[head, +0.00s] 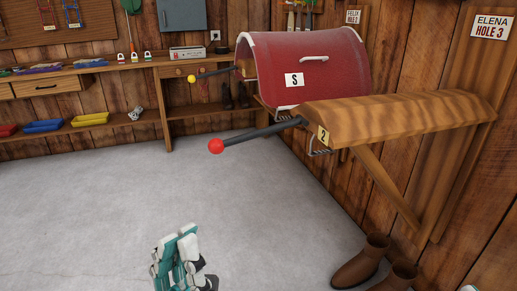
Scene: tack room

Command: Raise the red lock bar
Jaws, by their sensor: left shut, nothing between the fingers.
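The red lock bar (262,133) is a dark rod with a red ball (216,146) on its free end. It sticks out from the front of the wooden saddle rack (395,115) marked 2, and the ball end sits lower in the picture than the rack end. My left gripper (180,240) is at the bottom of the head view, shut and empty. It is below and to the left of the red ball, clearly apart from it. My right gripper does not show.
A second bar with a yellow ball (192,78) is farther back, by a rack carrying a red saddle-shaped cover (312,68) marked S. Brown boots (362,262) stand at the lower right. A workbench (100,72) lines the back wall. The grey floor (110,195) is open.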

